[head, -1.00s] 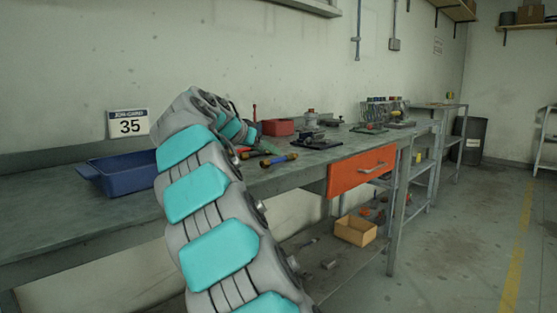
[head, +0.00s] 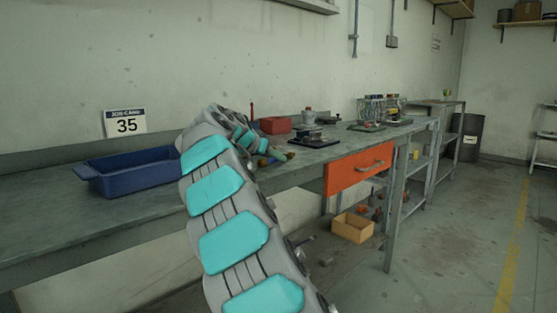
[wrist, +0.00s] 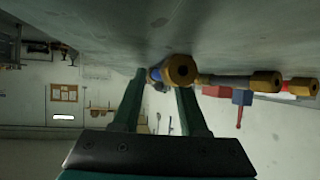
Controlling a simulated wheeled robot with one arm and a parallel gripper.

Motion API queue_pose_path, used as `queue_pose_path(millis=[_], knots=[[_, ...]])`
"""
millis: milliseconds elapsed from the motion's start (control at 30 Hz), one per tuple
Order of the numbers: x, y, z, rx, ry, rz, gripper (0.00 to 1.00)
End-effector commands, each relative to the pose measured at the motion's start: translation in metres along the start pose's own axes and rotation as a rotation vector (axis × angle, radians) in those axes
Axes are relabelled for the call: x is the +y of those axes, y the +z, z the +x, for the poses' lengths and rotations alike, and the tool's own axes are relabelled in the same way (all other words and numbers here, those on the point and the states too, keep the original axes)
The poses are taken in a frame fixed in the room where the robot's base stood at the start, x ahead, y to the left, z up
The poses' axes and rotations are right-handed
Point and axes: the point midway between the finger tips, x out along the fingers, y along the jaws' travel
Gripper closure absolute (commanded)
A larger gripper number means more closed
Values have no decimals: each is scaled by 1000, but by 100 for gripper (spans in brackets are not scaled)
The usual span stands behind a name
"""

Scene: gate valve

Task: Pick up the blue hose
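The blue hose (wrist: 155,74) has brass-coloured ends and lies against the bench top, which is at the top of the wrist view. One brass end faces the camera. My gripper (wrist: 162,80) is open, with a dark green finger on each side of the hose near the fingertips. I cannot tell whether either finger touches it. In the head view my arm and gripper hide most of the hose; brass-coloured ends show just right of the gripper, but I cannot tell whose they are.
Other brass-ended hoses (wrist: 265,82) lie beside it. A blue bin (head: 135,176) and a sign reading 35 (head: 126,123) are left of my arm. A red bin (head: 275,125) and valve parts (head: 313,137) stand behind; an orange drawer (head: 360,170) is under the bench top.

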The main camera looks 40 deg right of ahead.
Motion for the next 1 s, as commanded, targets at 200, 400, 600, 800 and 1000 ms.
queue_pose_path(millis=[200, 400, 600, 800, 1000], knots=[[0, 0, 0, 0, 0, 0, 83], [0, 0, 0, 0, 0, 0, 100], [0, 0, 0, -1, 0, 0, 100], [0, 0, 0, 0, 0, 0, 100], [0, 0, 0, -1, 0, 0, 100]])
